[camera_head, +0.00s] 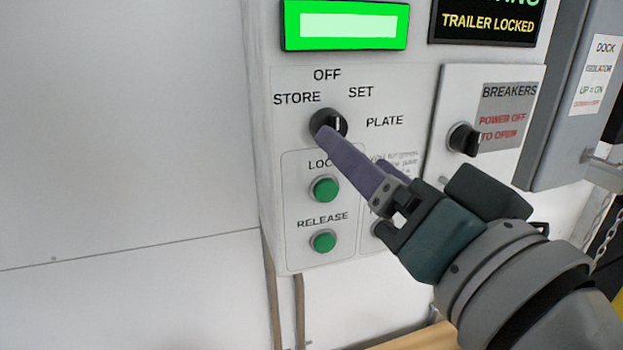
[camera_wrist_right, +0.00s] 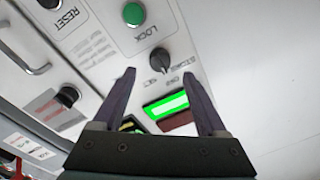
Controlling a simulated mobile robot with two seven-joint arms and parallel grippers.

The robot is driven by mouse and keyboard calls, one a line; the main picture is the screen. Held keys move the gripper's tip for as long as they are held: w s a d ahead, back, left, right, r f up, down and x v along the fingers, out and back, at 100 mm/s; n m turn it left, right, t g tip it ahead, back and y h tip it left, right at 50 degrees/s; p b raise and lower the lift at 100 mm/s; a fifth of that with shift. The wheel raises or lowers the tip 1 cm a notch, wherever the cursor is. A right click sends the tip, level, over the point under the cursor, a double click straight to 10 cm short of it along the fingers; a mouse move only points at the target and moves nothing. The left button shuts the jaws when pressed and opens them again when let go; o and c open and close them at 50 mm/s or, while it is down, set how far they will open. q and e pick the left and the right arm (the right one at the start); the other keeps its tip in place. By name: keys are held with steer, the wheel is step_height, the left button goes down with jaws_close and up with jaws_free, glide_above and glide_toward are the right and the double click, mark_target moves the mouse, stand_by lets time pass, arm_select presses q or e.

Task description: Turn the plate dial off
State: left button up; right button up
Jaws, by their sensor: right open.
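The plate dial (camera_head: 328,123) is a round black knob with a white mark, on a light panel with the labels STORE, OFF, SET and PLATE around it. Its white mark looks near upright; I cannot tell for sure which label it points to. In the wrist view the dial (camera_wrist_right: 160,60) shows just beyond and between the fingertips. My right gripper (camera_head: 352,148) is open, with one purple finger overlapping the dial's lower edge in the head view. The wrist view shows both fingers of the gripper (camera_wrist_right: 157,76) apart with nothing between them. I cannot tell if they touch the dial. My left gripper is not in view.
Green LOCK (camera_head: 325,189) and RELEASE (camera_head: 323,241) buttons sit below the dial. A lit green display (camera_head: 346,25) is above. A breakers cover (camera_head: 510,115) with a black knob (camera_head: 463,138) and a grey isolator box (camera_head: 570,95) stand to the right. Bare wall lies left.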

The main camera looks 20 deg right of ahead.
steer(key=shift+s+d+f+b, duration=0.15)
steer(key=shift+s+b, duration=0.4)
steer(key=shift+s, duration=1.65)
